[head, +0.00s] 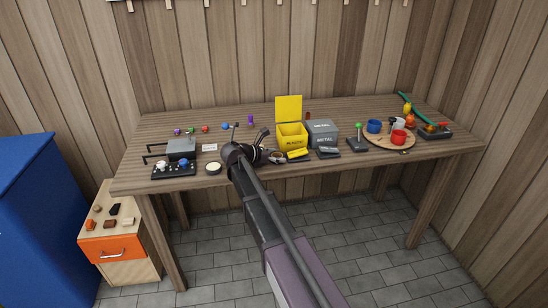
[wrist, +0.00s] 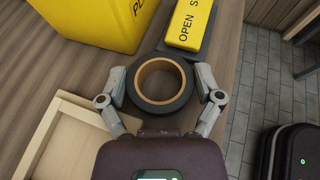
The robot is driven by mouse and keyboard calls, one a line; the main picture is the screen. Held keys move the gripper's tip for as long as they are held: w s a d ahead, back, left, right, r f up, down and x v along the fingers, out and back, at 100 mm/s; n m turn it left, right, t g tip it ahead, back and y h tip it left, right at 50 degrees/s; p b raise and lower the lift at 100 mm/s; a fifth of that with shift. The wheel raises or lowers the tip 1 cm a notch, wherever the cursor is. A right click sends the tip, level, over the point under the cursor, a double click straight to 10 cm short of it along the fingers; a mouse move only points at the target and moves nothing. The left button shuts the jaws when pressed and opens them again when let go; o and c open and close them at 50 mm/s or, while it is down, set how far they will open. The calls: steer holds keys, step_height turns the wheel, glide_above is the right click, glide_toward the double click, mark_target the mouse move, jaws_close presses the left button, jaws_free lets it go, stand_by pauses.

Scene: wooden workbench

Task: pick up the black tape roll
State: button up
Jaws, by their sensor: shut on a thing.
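The black tape roll (wrist: 161,106) has a tan inner core and sits between the two fingers of my gripper (wrist: 161,79) in the wrist view. The fingers press on its left and right sides, so my gripper is shut on it. In the head view the tape roll (head: 277,158) shows small at the front of the workbench, beside my gripper (head: 265,155). I cannot tell whether the roll is touching the bench or slightly above it.
A yellow bin (head: 291,138) and a yellow "OPEN" sign (wrist: 190,22) are close beyond the roll. A light wooden frame (wrist: 72,140) is at lower left in the wrist view. A grey metal box (head: 322,134) stands right of the bin. The bench's front edge is near.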

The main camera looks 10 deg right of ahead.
steer(key=shift+r, duration=0.1)
step_height(320, 180, up, 4)
steer(key=p, duration=0.3)
steer(key=shift+f+p, duration=0.25)
steer(key=shift+p, duration=0.1)
steer(key=s+d, duration=0.3)
steer(key=s, duration=0.4)
steer(key=s+d+r+p, duration=0.1)
steer(key=s+d, duration=0.2)
steer(key=s, duration=0.5)
